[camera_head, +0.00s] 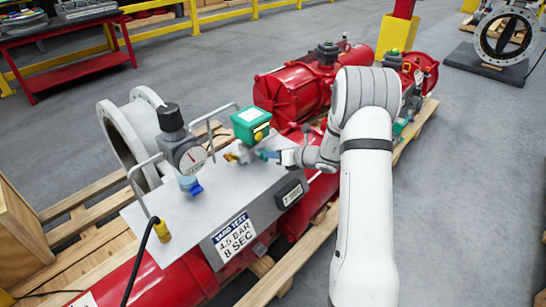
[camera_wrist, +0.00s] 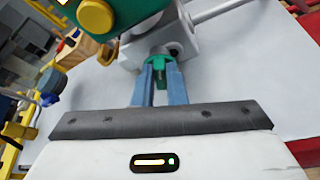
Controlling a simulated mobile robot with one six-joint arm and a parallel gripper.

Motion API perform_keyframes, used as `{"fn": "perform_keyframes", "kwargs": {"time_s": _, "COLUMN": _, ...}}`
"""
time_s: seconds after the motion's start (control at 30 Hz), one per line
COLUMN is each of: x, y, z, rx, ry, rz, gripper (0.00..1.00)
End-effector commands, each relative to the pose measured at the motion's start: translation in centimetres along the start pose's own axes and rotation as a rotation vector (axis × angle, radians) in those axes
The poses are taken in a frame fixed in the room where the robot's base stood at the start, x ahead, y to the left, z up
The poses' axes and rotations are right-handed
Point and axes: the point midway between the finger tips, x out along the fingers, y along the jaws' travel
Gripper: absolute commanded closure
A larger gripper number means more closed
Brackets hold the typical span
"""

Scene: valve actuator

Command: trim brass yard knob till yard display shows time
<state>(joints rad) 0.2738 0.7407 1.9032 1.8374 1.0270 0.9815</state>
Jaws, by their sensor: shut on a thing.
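My gripper (camera_head: 268,154) reaches in from the right over the grey panel (camera_head: 150,212). In the wrist view its blue fingers (camera_wrist: 161,75) are shut on a small green part (camera_wrist: 164,68) on a grey fitting (camera_wrist: 150,47). A brass-coloured part (camera_head: 231,157) sits just left of the fingertips; a brass part also shows in the wrist view (camera_wrist: 98,50), apart from the fingers. I cannot tell which is the yard knob. The dark yard display (camera_head: 291,193) is on the panel's front edge; its digits are too small to read surely.
A green box with a yellow button (camera_head: 251,124) stands above the fitting. A gauge with black knob (camera_head: 186,150) is to the left, with bent handles beside it. A sign (camera_head: 236,239) reads "YARD TEST 4.5 BAR 8 SEC". A red actuator (camera_head: 300,88) lies behind.

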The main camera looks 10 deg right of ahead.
Motion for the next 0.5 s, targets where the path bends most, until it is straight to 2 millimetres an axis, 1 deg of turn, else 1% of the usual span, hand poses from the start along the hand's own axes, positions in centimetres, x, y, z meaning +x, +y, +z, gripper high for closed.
{"fn": "perform_keyframes", "kwargs": {"time_s": 0.07, "x": 0.15, "y": -0.06, "z": -0.34, "rx": -0.043, "ry": -0.002, "rz": -0.017, "gripper": 1.0}}
{"fn": "perform_keyframes", "kwargs": {"time_s": 0.5, "x": 0.22, "y": 0.36, "z": -0.56, "rx": -0.311, "ry": -0.003, "rz": -0.128, "gripper": 1.0}}
